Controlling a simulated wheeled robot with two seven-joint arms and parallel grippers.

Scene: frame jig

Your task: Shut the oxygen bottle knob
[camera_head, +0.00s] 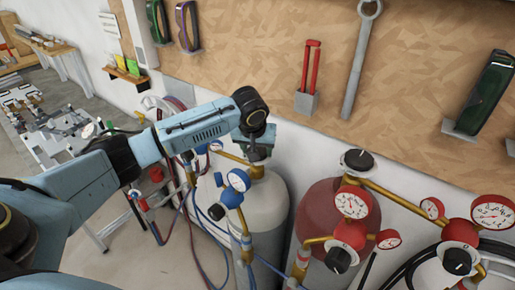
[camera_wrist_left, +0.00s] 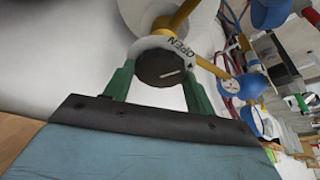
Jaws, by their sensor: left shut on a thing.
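The oxygen bottle (camera_head: 268,205) is the pale grey cylinder with blue gauges, standing against the wall in the head view. Its dark round knob (camera_wrist_left: 160,68) shows in the left wrist view, with a white line on its face and a white ring (camera_wrist_left: 182,43) behind it printed OPEN with an arrow. My left gripper (camera_head: 257,155) is over the top of this bottle. Its green fingers (camera_wrist_left: 196,95) are on both sides of the knob, shut on it. In the head view the gripper hides the knob. My right gripper is not in view.
Blue gauges (camera_head: 238,180) and brass pipes sit close beside my left gripper. A dark red bottle (camera_head: 318,205) with red gauges stands to the right. Tools, including a wrench (camera_head: 357,65), hang on the wooden board (camera_head: 260,55). Hoses hang at left.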

